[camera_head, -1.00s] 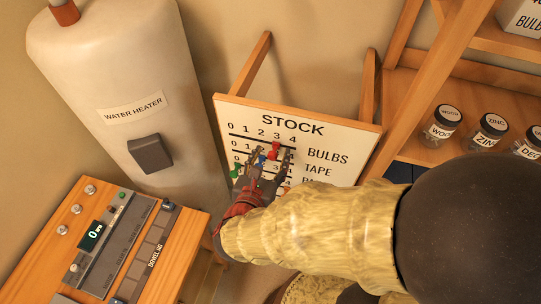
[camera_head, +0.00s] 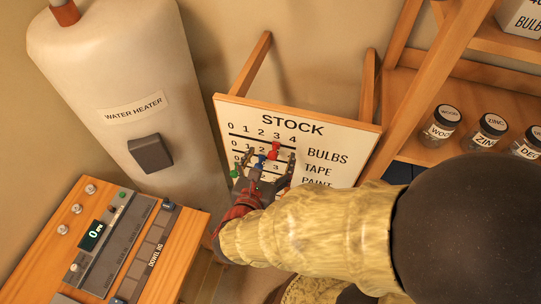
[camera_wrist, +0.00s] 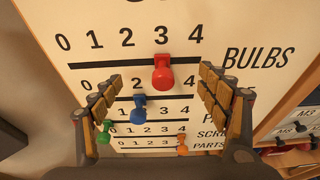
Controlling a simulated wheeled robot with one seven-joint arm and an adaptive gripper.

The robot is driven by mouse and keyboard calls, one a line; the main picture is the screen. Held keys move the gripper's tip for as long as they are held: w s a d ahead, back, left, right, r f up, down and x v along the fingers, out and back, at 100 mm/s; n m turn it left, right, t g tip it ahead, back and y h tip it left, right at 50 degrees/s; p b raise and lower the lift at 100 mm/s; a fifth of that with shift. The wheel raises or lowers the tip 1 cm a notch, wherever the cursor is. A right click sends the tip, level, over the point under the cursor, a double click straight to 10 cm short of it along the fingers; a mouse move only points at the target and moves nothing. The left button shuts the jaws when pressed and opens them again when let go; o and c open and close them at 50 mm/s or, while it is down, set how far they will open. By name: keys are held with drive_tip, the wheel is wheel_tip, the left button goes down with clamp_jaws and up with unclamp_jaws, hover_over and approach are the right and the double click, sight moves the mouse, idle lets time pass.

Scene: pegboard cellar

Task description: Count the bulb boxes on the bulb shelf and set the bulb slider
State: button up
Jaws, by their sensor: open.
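The STOCK board (camera_head: 225,112) stands in the middle of the head view. The red bulb slider (camera_wrist: 162,72) sits on the top slot, the BULBS row, below the 3. It also shows in the head view (camera_head: 274,149). My gripper (camera_head: 266,165) is open in front of the board. In the wrist view its fingers (camera_wrist: 160,82) stand wide apart, one on each side of the red slider, with clear gaps and nothing between them touching. A white bulb box (camera_head: 522,18) on a shelf at the top right is cut off by the picture edge; other boxes there are out of view.
Below the red slider are a blue slider (camera_wrist: 138,108), a green one (camera_wrist: 104,135) and an orange one (camera_wrist: 182,146). A water heater (camera_head: 115,70) stands left, a control panel (camera_head: 125,240) front left. Labelled jars (camera_head: 442,122) stand on the right shelf.

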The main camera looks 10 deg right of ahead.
drive_tip(key=s+a+p, duration=0.1)
drive_tip(key=s+a, duration=0.2)
drive_tip(key=s, duration=0.5)
drive_tip(key=shift+s+a+p, duration=0.15)
drive_tip(key=shift+a+p, duration=0.05)
drive_tip(key=shift+p, duration=0.2)
idle(0.7)
drive_tip(key=s+d+f+m+g+y+b, duration=0.2)
drive_tip(key=s+d+f+m+g+b, duration=0.25)
drive_tip(key=m, duration=0.55)
drive_tip(key=s+d+f+m+g+y+b, duration=0.1)
drive_tip(key=s+f+m+g+y+b, duration=0.15)
drive_tip(key=s+m+g, duration=0.6)
drive_tip(key=w+d+r+m+t+y+b, duration=0.1)
drive_tip(key=w+d+r+m+t+b, duration=0.3)
drive_tip(key=w+d+m+b, duration=0.4)
drive_tip(key=d+m+t, duration=0.1)
drive_tip(key=d+m, duration=0.2)
drive_tip(key=m, duration=0.2)
drive_tip(key=shift+d+r, duration=0.35)
drive_tip(key=shift+r, duration=0.05)
